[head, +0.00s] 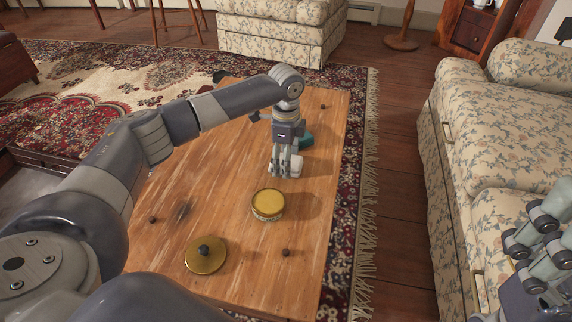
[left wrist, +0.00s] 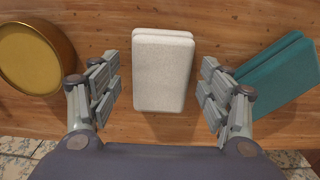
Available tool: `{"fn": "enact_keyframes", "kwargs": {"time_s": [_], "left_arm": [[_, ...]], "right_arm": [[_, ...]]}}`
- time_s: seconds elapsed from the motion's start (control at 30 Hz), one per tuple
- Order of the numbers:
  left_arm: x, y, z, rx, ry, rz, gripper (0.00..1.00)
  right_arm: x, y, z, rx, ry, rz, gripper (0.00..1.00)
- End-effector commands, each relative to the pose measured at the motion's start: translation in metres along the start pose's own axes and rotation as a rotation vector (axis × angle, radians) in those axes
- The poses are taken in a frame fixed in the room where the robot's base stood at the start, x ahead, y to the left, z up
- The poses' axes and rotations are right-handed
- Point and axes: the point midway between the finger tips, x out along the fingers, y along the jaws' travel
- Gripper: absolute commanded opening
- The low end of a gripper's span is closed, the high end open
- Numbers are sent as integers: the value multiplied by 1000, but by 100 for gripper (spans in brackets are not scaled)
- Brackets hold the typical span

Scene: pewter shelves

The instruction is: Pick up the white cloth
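The white cloth (left wrist: 163,70) looks like a thick folded white block on the wooden table. In the left wrist view it lies between the two spread fingers of my left gripper (left wrist: 160,100), with a gap on each side. In the head view the left gripper (head: 286,168) points down over the table, and part of the white cloth (head: 298,168) shows beside its fingers. The left gripper is open and empty. My right gripper (head: 540,245) is at the right edge of the head view, by the sofa, with its fingers spread apart.
A teal folded cloth (left wrist: 275,77) lies right of the white one, close to a left gripper finger. A round gold tin (head: 268,203) stands nearer on the table (head: 230,270), with a gold lid (head: 205,256) and small dark knobs. A floral sofa (head: 500,130) stands at right.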

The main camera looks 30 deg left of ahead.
Motion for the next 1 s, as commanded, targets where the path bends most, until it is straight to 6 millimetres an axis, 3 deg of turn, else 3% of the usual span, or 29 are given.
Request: {"fn": "enact_keyframes", "kwargs": {"time_s": [0.03,0.13,0.57,0.7,0.93,1.0], "left_arm": [[0,0,0,0,0,0,52],[0,0,0,0,0,0,30],[-2,0,0,0,0,1,29],[-11,0,0,0,1,0,29],[-42,0,-1,0,1,0,29],[-39,13,-2,5,-1,4,29]], "right_arm": [[0,0,0,0,0,0,100],[0,0,0,0,0,0,100],[2,0,-1,0,2,0,100],[6,0,-3,1,5,4,100],[-8,1,-4,10,-84,32,100],[-8,1,-5,12,-91,36,100]]}}
